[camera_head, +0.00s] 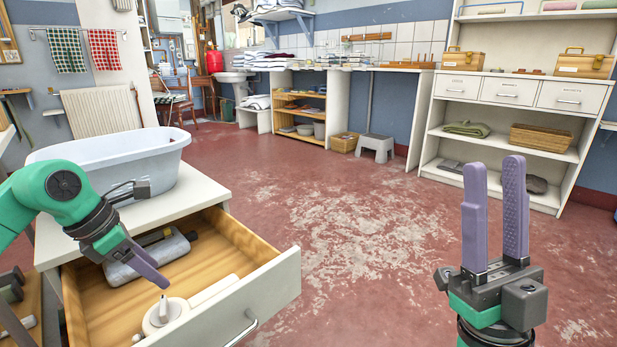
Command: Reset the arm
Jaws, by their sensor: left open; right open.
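My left gripper (150,268) hangs over the open drawer (262,262) of the white cabinet at the left, with its purple fingers pointing down and to the right. It is open and holds nothing that I can see; one finger hides most of the other. A cream-coloured object (165,315) with a small upright tip lies in the drawer just below the fingertips. My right gripper (494,180) stands upright at the lower right, its two purple fingers pointing up with a narrow gap between them. It is open and empty, clear of any furniture.
A pale blue tub (110,150) stands on the cabinet top (200,186). A grey cylindrical object (150,258) lies further back in the drawer. The red floor (330,230) in the middle is clear. A white shelf unit (505,117) and a grey step stool (376,147) stand further back.

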